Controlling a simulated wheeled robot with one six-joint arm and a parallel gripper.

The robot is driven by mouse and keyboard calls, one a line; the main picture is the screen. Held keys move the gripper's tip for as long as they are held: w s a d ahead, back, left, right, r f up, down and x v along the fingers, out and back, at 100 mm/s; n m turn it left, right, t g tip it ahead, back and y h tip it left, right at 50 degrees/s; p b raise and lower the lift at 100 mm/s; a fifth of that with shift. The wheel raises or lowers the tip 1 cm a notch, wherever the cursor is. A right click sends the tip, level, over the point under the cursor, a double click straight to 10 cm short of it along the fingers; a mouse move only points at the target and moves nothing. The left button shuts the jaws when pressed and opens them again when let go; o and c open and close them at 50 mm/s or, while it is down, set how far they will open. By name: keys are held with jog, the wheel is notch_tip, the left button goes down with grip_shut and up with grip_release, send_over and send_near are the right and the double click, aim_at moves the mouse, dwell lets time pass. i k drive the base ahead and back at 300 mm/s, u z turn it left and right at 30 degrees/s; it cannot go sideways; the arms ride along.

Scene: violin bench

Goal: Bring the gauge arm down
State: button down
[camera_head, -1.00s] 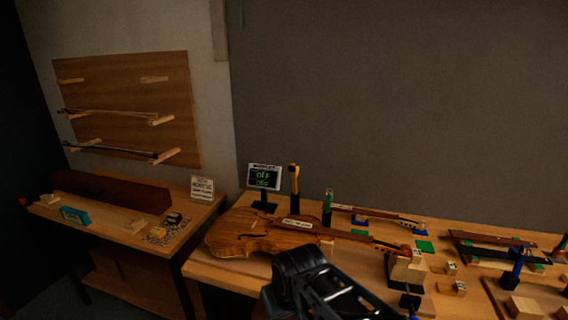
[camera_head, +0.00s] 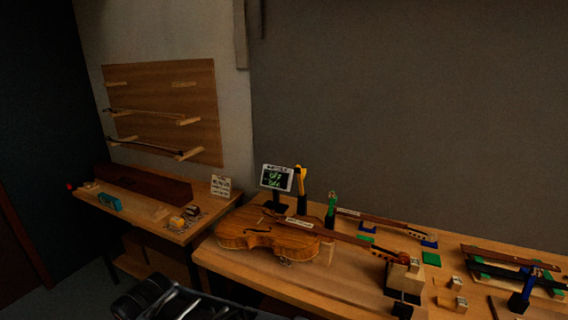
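I cannot tell for sure which part is the gauge arm. A yellow upright piece on a dark post (camera_head: 301,181) stands behind the violin, beside a small dark display (camera_head: 276,179) with green text. A green upright piece on a dark post (camera_head: 331,205) stands just to its right. A blue upright piece on a dark base (camera_head: 525,288) stands at the right front. The brown violin (camera_head: 268,237) lies on the bench with its neck pointing right. Part of my black arm shows at the bottom left, in front of the bench. My gripper is out of view.
The wooden bench (camera_head: 240,270) carries small blocks, green pads and dark strips at the right. A side table (camera_head: 130,214) at the left holds a long brown case (camera_head: 150,184). A wall rack (camera_head: 165,100) holds bows. The bench front left is clear.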

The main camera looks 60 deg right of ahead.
aim_at(301, 173)
jog(key=i, duration=0.75)
jog(key=z, duration=2.2)
